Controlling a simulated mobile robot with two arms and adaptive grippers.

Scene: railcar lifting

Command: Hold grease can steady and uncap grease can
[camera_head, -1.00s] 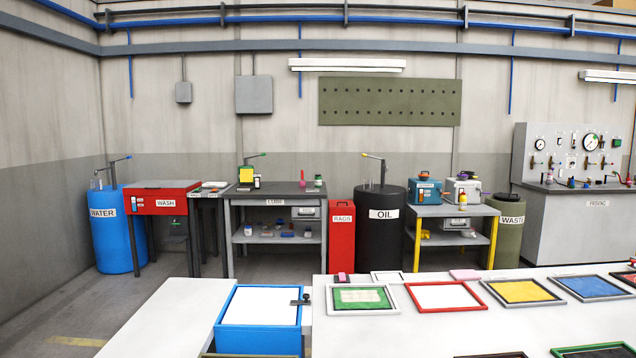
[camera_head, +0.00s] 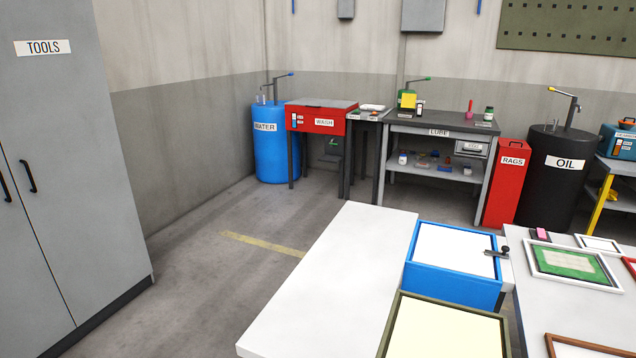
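I cannot tell for sure which item is the grease can. Small containers stand on the dark top of the table marked LUBE (camera_head: 440,127). A small dark container with a pale label (camera_head: 420,106) stands at its left, beside a green container with a yellow front (camera_head: 407,99). A small green jar (camera_head: 488,115) stands near its right end, next to a pink item (camera_head: 469,109). All are far off and too small to read, so I cannot tell their caps. Neither of my grippers shows in the head view.
A grey TOOLS cabinet (camera_head: 75,190) stands left. A red WASH unit (camera_head: 318,120), red RAGS bin (camera_head: 506,185) and black OIL drum (camera_head: 552,195) flank the lube table. Floor (camera_head: 215,275) is clear at left.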

